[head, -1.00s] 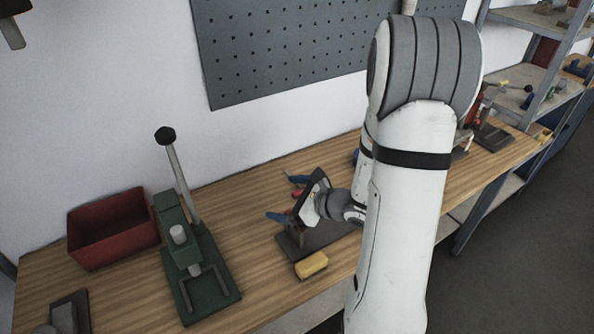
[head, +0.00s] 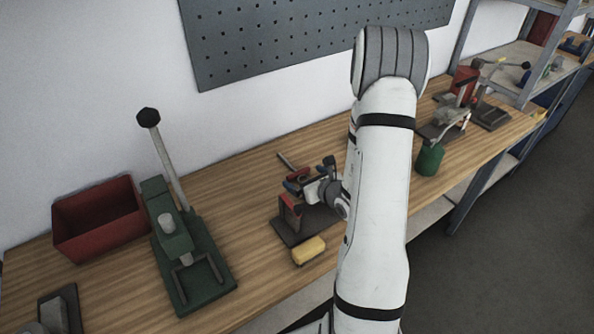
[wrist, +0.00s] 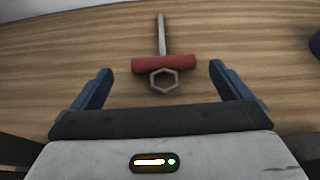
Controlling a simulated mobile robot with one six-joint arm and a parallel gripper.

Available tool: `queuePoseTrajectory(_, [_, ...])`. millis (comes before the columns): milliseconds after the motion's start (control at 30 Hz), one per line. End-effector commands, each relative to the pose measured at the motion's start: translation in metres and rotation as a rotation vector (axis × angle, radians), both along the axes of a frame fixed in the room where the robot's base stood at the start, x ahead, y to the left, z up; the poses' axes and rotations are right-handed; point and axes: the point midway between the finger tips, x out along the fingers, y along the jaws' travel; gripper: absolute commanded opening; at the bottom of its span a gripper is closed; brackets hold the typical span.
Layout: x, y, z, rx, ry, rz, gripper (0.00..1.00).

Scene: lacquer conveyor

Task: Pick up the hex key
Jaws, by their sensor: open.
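The hex key (wrist: 163,40) has a grey shaft, a red crossbar handle and a grey hexagonal ring at its near end. In the wrist view it lies between and slightly ahead of my fingertips, its shaft pointing away over the wooden bench. In the head view the hex key's grey shaft (head: 286,160) shows just beyond my gripper (head: 310,176). My gripper also shows in the wrist view (wrist: 160,70), with its two blue fingers spread wide on either side of the red handle, apart from it.
A dark fixture plate (head: 284,233) and a yellow block (head: 309,250) sit in front of my gripper. A green lever press (head: 177,245) and a red bin (head: 98,232) stand left. A green cylinder (head: 430,159) is right of my arm. Bare wood (head: 237,195) lies left of my gripper.

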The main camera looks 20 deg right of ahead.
Motion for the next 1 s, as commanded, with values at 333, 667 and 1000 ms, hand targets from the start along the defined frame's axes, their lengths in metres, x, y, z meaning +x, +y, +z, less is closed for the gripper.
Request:
queuePoseTrajectory(333, [0.037, 0.003, -0.012, 0.000, -0.001, 0.000, 0.98])
queuePoseTrajectory(667, [0.037, 0.003, -0.012, 0.000, -0.001, -0.001, 0.89])
queuePoseTrajectory(1000, [0.037, 0.002, -0.012, -0.001, -0.001, -0.002, 0.61])
